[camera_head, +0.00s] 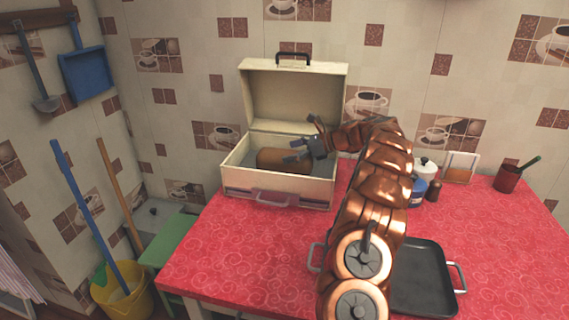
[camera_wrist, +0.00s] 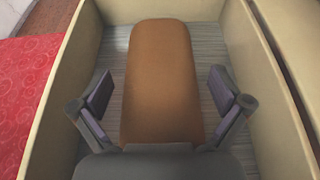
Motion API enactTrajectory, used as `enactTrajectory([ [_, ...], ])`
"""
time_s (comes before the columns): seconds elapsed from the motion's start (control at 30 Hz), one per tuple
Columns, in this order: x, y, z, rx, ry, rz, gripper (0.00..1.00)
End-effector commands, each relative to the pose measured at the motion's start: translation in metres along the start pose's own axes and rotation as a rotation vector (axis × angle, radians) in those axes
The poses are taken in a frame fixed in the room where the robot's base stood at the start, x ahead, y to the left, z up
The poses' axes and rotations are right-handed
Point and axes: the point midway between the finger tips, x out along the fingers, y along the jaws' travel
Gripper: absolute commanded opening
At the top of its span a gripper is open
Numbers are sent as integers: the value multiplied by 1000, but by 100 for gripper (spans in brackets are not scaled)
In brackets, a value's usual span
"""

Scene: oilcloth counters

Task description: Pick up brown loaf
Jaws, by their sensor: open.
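The brown loaf (camera_head: 284,160) lies in an open cream case (camera_head: 236,182) on the red counter. In the wrist view the loaf (camera_wrist: 160,75) runs lengthwise up the middle of the picture, on the case's grey lined floor. My gripper (camera_head: 300,150) reaches into the case from the right in the head view. In the wrist view my gripper (camera_wrist: 163,94) is open, with one finger on each side of the loaf's near half. Gaps of grey floor show between the fingers and the loaf. The loaf's near end is hidden behind my gripper's body.
The case walls (camera_wrist: 55,65) stand close outside both fingers. The raised lid (camera_head: 293,95) is behind the loaf. A dark tray (camera_head: 425,280) lies at the counter's front right. The counter's front left is clear.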

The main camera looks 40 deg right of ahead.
Motion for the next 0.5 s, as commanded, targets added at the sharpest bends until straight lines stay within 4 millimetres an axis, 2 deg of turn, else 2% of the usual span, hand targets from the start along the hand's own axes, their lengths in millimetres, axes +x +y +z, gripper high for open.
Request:
enactTrajectory([
  [0.1,-1,0,0,0,0,0,98],
  [0.5,-1,0,0,0,0,0,56],
])
